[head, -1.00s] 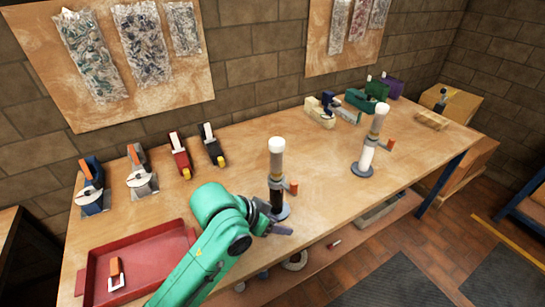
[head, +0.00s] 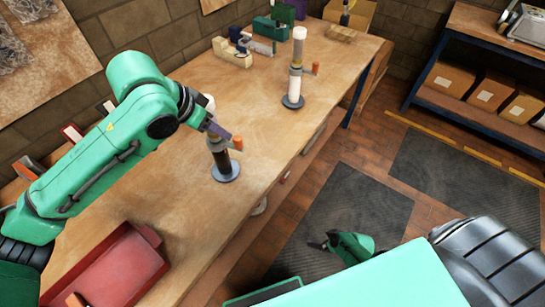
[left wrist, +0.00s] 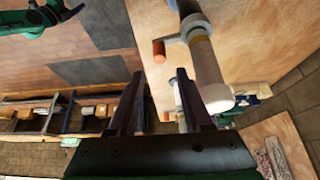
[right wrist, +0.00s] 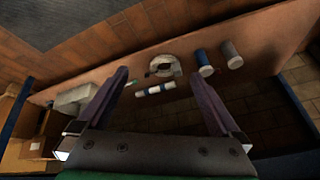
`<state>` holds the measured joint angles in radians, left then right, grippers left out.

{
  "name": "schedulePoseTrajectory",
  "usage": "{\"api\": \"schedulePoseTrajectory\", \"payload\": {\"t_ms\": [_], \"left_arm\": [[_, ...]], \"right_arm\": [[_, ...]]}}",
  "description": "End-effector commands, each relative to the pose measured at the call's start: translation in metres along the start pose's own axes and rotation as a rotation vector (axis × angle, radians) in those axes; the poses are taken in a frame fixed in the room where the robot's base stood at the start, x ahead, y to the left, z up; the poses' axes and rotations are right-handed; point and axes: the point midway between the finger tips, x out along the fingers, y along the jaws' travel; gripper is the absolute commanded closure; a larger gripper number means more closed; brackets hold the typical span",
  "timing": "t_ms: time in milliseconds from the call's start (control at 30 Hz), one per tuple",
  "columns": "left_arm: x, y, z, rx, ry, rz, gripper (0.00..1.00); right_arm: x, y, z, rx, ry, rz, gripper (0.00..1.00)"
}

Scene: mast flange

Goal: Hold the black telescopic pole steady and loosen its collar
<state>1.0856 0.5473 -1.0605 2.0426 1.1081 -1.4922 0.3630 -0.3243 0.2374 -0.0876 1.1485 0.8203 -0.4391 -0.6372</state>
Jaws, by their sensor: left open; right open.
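The black telescopic pole (head: 222,161) stands upright on a round grey base (head: 226,174) near the table's front edge. Its collar has an orange-tipped lever (head: 236,142) sticking out to the right. My left gripper (head: 217,130) is open beside the upper pole, hiding part of it. In the left wrist view the pole's pale upper section (left wrist: 206,62) and orange lever tip (left wrist: 158,51) show beyond the open fingers (left wrist: 158,98), and nothing is held. My right gripper (head: 318,245) is open and empty, low over the floor; the right wrist view shows its spread fingers (right wrist: 160,78).
A second pole with a white lower tube (head: 294,89) stands farther back on the table. A red tray (head: 121,268) is at the near left. Under the table, a shelf holds a grey ring (right wrist: 165,67) and several cylinders (right wrist: 203,62).

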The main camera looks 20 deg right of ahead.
Motion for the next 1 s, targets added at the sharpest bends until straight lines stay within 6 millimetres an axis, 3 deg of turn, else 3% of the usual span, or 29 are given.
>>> {"api": "schedulePoseTrajectory", "payload": {"t_ms": [33, 200, 300, 433, 600, 700, 867, 1000], "left_arm": [[0.0, 0.0, 0.0, 0.0, 0.0, 0.0, 0.5], [0.0, 0.0, 0.0, 0.001, 0.001, 0.0, 0.5], [0.0, 0.0, 0.0, 0.001, 0.001, 0.0, 0.5], [0.0, 0.0, 0.0, 0.001, 0.001, 0.0, 0.5], [0.0, 0.0, 0.0, 0.001, 0.001, 0.0, 0.5], [0.0, 0.0, 0.0, 0.001, 0.001, 0.0, 0.5], [0.0, 0.0, 0.0, 0.001, 0.001, 0.0, 0.5], [0.0, 0.0, 0.0, 0.001, 0.001, 0.0, 0.5]], "right_arm": [[-0.007, -0.004, -0.037, -0.02, 0.084, -0.044, 0.0], [-0.048, -0.037, -0.151, -0.133, 0.373, -0.211, 0.0], [-0.085, -0.064, -0.21, -0.223, 0.546, -0.3, 0.0], [-0.143, -0.102, -0.272, -0.349, 0.763, -0.406, 0.0], [-0.203, -0.14, -0.312, -0.463, 0.96, -0.493, 0.0], [-0.218, -0.149, -0.321, -0.489, 1.007, -0.513, 0.0], [-0.214, -0.161, -0.334, -0.494, 1.018, -0.517, 0.0], [-0.2, -0.18, -0.355, -0.493, 1.018, -0.517, 0.0]]}}
